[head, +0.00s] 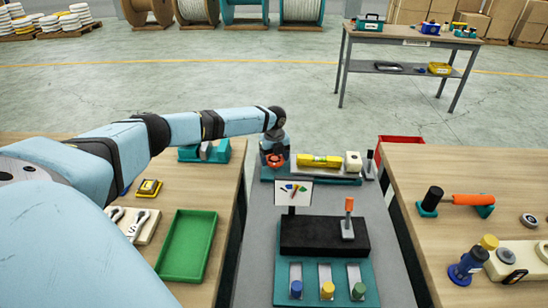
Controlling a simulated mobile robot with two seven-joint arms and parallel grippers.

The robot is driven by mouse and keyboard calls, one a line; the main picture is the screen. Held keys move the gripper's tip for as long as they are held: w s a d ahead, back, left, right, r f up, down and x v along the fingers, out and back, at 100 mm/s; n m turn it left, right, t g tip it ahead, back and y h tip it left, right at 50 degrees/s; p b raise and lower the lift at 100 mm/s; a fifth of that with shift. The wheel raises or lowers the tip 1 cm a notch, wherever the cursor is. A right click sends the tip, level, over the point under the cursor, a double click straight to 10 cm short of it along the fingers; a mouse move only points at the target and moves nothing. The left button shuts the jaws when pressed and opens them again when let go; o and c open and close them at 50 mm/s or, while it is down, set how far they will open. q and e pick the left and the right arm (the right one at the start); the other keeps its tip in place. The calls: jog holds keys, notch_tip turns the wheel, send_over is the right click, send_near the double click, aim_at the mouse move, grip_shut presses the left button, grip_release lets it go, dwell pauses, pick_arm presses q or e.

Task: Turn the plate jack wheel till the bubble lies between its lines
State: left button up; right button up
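A yellow spirit level (319,160) lies on a teal and grey plate (320,179) at the far end of the grey middle bench. Its bubble and lines are too small to read. An orange-red wheel (276,161) shows at the left end of the plate, partly covered by my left gripper (274,158). That gripper points down at the wheel from above. Its fingers are mostly hidden, so I cannot tell whether they are closed on the wheel. My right gripper is not in view.
A white block (352,162) stands right of the level. Nearer are a small picture card (293,193), a black block (324,237) with an orange-topped handle, and a teal rack (327,269) with coloured knobs. Wooden tables flank the bench; a green tray (187,246) lies on the left one.

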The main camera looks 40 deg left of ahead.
pick_arm(q)
jog(key=shift+c, duration=1.4)
jog(key=shift+f+m+b, duration=0.15)
jog(key=shift+m+b, duration=0.2)
jog(key=shift+m, duration=0.15)
jog(key=m, duration=0.3)
jog(key=shift+b, duration=0.35)
jog(key=shift+m+b, duration=0.3)
jog(key=shift+m, duration=0.4)
jog(key=m, duration=0.2)
jog(key=shift+m+b, duration=0.3)
jog(key=o, duration=0.7)
jog(key=shift+r, duration=0.25)
